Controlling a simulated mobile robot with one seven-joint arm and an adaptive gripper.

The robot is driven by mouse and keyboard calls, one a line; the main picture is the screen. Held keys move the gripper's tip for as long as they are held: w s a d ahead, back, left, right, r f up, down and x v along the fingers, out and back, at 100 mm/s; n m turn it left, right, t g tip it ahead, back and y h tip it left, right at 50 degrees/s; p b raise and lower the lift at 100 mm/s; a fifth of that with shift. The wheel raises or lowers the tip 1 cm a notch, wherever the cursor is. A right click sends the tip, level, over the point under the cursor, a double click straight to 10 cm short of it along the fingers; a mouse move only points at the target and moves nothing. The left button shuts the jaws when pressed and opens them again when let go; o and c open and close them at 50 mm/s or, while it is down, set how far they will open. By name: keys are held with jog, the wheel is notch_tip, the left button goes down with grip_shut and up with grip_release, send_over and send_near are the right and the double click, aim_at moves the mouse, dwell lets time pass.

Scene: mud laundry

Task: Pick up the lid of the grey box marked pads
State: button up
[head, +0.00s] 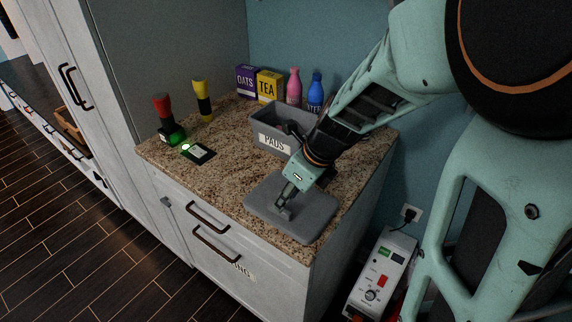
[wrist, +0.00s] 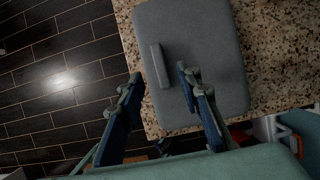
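The grey box (head: 272,139) marked PADS stands open on the speckled counter, with something dark inside it. A flat grey lid (head: 312,214) lies on the counter in front of it, near the front edge. The lid (wrist: 212,50) has a raised bar handle (wrist: 160,66) in the wrist view. My gripper (head: 285,204) points down over the lid. In the wrist view my gripper (wrist: 159,76) is open and empty, with one finger on each side of the handle. I cannot tell how far down beside the handle the fingertips reach.
An oats box (head: 246,80), a tea box (head: 269,86), a pink bottle (head: 294,88) and a blue bottle (head: 315,92) stand behind the grey box. Two torches (head: 166,118) (head: 202,100) and a dark card (head: 199,152) are at left.

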aim_at(291, 201)
jog(key=shift+b+x, duration=2.7)
jog(key=shift+x, duration=0.05)
jog(key=shift+s, duration=0.1)
jog(key=shift+c, duration=0.4)
grip_shut()
